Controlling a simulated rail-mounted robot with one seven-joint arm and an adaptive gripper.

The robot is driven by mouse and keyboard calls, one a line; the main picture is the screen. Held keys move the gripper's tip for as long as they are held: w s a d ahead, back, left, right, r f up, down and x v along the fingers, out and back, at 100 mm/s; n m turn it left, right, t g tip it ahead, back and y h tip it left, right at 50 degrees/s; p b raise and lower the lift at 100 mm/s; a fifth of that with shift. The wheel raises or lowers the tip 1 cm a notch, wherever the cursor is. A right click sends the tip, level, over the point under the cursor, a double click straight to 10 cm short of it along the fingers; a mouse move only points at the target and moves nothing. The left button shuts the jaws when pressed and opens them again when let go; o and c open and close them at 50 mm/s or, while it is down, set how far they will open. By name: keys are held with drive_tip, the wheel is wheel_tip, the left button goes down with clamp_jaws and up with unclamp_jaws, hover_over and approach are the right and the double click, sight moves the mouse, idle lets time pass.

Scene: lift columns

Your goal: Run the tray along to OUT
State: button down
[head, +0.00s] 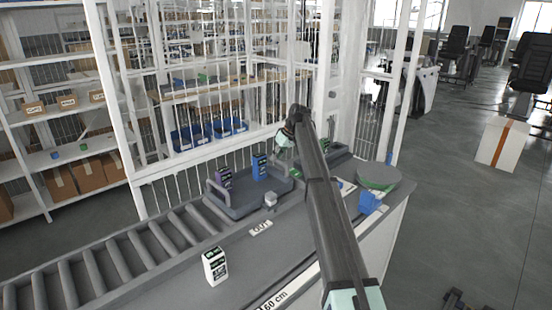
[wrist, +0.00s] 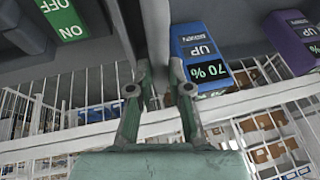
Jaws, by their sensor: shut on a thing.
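The dark grey tray (head: 243,208) sits on the conveyor line at its right part, just beyond the rollers. A purple box (head: 222,178) and a blue box (head: 260,166) stand upright in it; the wrist view also shows the blue box (wrist: 200,58) and the purple box (wrist: 294,40). My gripper (head: 287,158) is at the tray's right end. In the wrist view my gripper (wrist: 157,92) is shut on a grey upright bar that looks like the tray's handle. A small white label (head: 261,228), apparently reading OUT, is on the near edge beside the tray.
Rollers (head: 118,258) run to the left, clear of objects. A white and green box (head: 215,266) stands on the near ledge. A small pale block (head: 270,199) is beside the tray. A green disc (head: 377,174) and blue bin (head: 369,203) are at right. A wire fence stands behind.

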drive_tip(key=shift+w+d+r, duration=0.1)
drive_tip(key=shift+w+d, duration=0.25)
drive_tip(key=shift+w, duration=0.1)
drive_tip(key=c, duration=1.3)
unclamp_jaws()
drive_tip(key=shift+d, duration=0.1)
drive_tip(key=shift+o, duration=1)
drive_tip(key=shift+d, duration=0.1)
drive_tip(key=v, duration=1.2)
